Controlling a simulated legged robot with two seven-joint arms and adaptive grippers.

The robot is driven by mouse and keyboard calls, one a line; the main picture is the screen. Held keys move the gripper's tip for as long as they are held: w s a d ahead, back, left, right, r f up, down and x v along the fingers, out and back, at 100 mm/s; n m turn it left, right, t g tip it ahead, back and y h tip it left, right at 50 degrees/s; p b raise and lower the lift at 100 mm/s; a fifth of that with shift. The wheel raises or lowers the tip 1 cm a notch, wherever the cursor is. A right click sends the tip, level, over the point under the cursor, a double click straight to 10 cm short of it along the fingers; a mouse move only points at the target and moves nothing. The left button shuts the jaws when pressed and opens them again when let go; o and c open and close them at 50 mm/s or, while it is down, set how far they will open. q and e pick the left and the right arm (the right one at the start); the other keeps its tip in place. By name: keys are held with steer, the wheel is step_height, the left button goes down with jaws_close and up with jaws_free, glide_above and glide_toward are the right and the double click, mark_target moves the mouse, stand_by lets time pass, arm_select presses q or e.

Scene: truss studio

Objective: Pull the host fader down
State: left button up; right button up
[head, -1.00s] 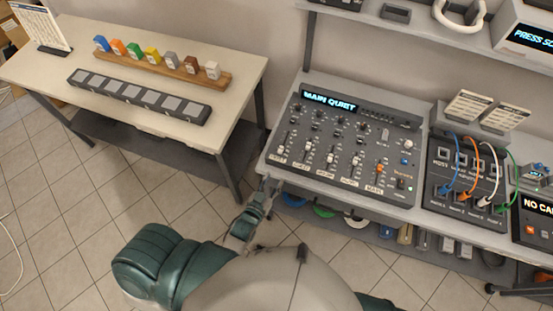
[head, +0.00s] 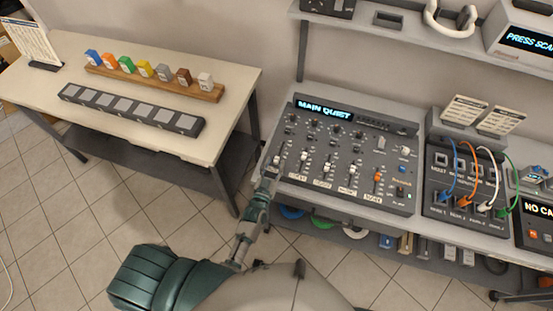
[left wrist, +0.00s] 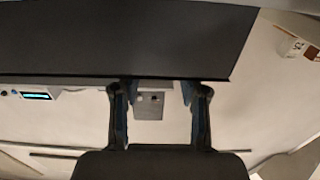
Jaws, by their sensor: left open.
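The grey mixing console (head: 345,150) stands on the bench in the middle of the head view, with a lit display (head: 324,109) reading MAIN QUIET. Several faders run across its lower half. The host fader (head: 277,159) is the leftmost, its cap just beyond my gripper. My left gripper (head: 270,171) is over the console's lower left corner, close to that fader; I cannot tell whether they touch. In the left wrist view the left gripper's two fingers (left wrist: 158,95) stand apart with nothing held between them. My right gripper is not seen.
A patch panel (head: 465,185) with coloured cables stands right of the console. A shelf (head: 400,40) hangs above. A side table (head: 140,125) with coloured blocks and a row of grey pads stands at left. A dark surface (left wrist: 120,40) fills the upper left wrist view.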

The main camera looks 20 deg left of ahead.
arm_select(q)
steer(key=shift+w, duration=1.45)
jaws_close()
steer(key=shift+s+p, duration=0.65)
steer(key=shift+p, duration=0.05)
steer(key=shift+f, duration=0.1)
jaws_free()
steer(key=shift+s, duration=0.1)
